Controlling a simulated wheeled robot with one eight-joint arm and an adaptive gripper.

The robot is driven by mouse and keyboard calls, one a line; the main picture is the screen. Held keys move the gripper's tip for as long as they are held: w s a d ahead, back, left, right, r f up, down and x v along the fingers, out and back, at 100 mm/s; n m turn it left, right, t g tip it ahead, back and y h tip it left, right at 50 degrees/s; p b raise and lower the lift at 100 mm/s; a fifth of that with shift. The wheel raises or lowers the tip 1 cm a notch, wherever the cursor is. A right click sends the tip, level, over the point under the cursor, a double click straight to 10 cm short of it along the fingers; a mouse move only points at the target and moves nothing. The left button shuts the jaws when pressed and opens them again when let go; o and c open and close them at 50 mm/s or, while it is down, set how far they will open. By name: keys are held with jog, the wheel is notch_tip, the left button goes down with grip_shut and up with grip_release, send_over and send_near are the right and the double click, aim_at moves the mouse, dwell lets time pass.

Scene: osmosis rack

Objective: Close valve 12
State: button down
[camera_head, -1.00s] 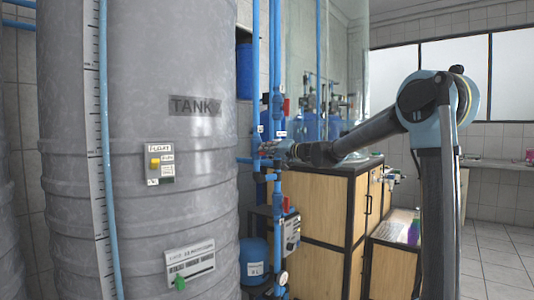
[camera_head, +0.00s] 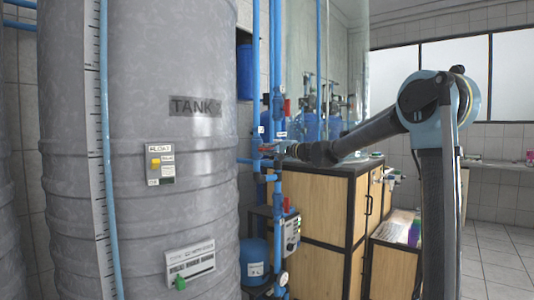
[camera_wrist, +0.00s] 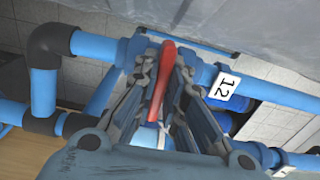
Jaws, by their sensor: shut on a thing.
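The red lever handle (camera_wrist: 164,82) of a valve lies between the two fingers of my gripper (camera_wrist: 166,88) in the wrist view. The fingers are shut on the lever. A white tag reading 12 (camera_wrist: 226,86) hangs on the blue pipe right beside it. The lever runs lengthwise between the fingers, at a steep angle to the pipe; the valve body is mostly hidden by the fingers. In the head view my gripper (camera_head: 276,150) is at the blue pipes right of the grey tank, and the lever is too small there to read clearly.
The grey tank (camera_head: 140,215) stands close on the left. Vertical blue pipes (camera_head: 278,95) and other red handles (camera_head: 287,204) are near my gripper. A wooden cabinet (camera_head: 320,205) stands just to the right. Black elbows and blue pipes (camera_wrist: 95,47) crowd the left of the wrist view.

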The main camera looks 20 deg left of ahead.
jog(key=shift+w+d+f, duration=0.1)
dwell(0.3)
jog(key=c, duration=1.7)
grip_release()
jog(key=shift+o, duration=0.2)
jog(key=v, duration=1.2)
jog(key=shift+f, duration=0.15)
